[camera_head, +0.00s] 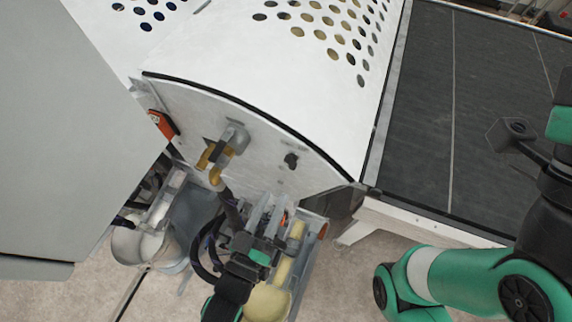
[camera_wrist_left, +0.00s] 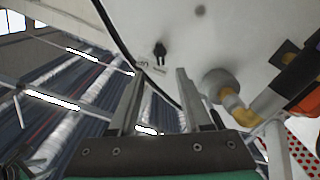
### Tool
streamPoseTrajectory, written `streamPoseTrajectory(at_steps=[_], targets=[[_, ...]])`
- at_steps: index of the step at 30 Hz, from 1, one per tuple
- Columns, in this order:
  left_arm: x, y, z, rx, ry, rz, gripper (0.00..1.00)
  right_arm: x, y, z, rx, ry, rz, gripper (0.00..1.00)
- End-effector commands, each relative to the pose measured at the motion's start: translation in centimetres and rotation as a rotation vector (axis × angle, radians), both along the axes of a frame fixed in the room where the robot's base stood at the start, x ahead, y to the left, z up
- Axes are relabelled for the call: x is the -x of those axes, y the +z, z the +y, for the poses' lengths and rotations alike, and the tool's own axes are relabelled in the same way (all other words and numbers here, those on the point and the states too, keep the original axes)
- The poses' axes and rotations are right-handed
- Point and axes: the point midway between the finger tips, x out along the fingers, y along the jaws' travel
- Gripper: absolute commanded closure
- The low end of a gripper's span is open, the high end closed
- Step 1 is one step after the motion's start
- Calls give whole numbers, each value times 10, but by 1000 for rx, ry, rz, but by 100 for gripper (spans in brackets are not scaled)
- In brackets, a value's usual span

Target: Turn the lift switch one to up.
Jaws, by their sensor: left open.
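The lift switch is a small black knob (camera_head: 291,160) on the white end panel of the machine. In the left wrist view the black knob (camera_wrist_left: 160,52) stands out from the panel above printed lettering too small to read. My left gripper (camera_head: 270,207) is open and empty, below the knob in the head view. In the left wrist view its two fingertips (camera_wrist_left: 160,76) are spread, with the knob seen between and just beyond them. The fingers look apart from the knob. The right gripper's fingers do not show.
A metal and brass fitting (camera_head: 222,152) with a hose sits left of the knob on the panel. A red-orange part (camera_head: 162,124) is farther left. Cables and a metal container (camera_head: 140,243) lie below. A dark conveyor bed (camera_head: 470,110) is at right, with my right arm before it.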

Motion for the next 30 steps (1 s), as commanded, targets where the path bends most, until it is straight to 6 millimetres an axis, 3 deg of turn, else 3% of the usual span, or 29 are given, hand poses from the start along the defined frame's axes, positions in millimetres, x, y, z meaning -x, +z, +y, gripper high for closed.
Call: streamPoseTrajectory(at_steps=[6, 10, 15, 22, 30], targets=[[-48, 2, -19, 0, 1, -1, 51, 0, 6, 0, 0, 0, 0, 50], [-69, 1, -27, 0, 0, 0, 51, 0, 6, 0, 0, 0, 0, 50], [-81, 1, -32, 0, 1, -1, 51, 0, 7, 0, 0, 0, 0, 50], [-82, 0, -32, 0, 0, 0, 51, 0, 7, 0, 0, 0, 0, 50], [-81, 0, -32, 0, 0, 0, 98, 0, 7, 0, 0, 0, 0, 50]])
